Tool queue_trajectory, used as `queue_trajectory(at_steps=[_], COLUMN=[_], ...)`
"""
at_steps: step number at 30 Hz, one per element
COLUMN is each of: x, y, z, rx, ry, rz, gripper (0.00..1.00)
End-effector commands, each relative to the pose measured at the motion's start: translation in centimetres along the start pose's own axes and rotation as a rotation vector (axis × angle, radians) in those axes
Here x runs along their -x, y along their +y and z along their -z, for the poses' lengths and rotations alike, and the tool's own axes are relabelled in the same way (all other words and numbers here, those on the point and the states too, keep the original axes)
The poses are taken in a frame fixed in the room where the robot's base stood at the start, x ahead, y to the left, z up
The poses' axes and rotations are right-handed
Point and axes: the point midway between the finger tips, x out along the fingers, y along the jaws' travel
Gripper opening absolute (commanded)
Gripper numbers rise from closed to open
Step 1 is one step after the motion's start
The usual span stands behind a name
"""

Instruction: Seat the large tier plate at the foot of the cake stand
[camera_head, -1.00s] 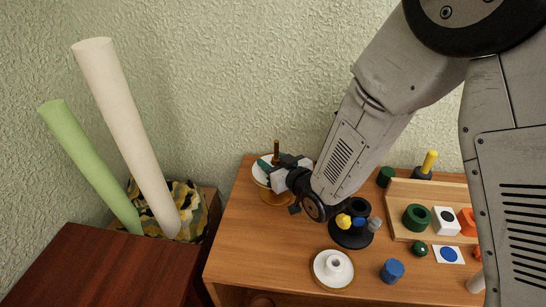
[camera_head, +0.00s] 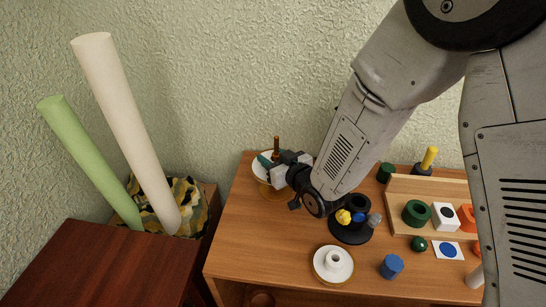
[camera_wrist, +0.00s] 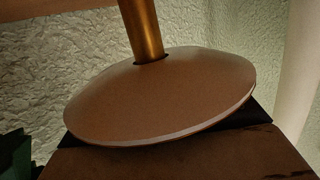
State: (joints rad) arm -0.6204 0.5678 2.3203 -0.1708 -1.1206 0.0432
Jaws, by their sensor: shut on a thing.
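The cake stand is at the back left of the wooden table, with its brown-gold rod (camera_head: 276,144) upright and a gold foot (camera_head: 275,193) below. The large tier plate (camera_head: 260,172), pale with a thin rim, is around the rod, above the foot. In the wrist view the plate (camera_wrist: 160,100) looks brownish in shade, and the rod (camera_wrist: 141,30) comes out of its central hole. My gripper (camera_head: 270,163) is shut on the plate near the rod, from the right. It covers part of the plate. I cannot tell whether the plate touches the foot.
A white gold-rimmed dish (camera_head: 333,264) with a raised centre lies at the front. A black round stand (camera_head: 350,232) with coloured knobs is right of my gripper. A blue block (camera_head: 391,266) and a wooden tray (camera_head: 400,218) with shapes lie farther right.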

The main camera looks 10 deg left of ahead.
Motion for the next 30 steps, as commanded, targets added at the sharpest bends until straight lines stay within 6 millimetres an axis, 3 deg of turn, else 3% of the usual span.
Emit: queue_trajectory(at_steps=[30], x=[-0.3], y=[0.0], z=[-1.5], rx=[0.0], ry=[0.0], rz=[0.0], gripper=[0.14])
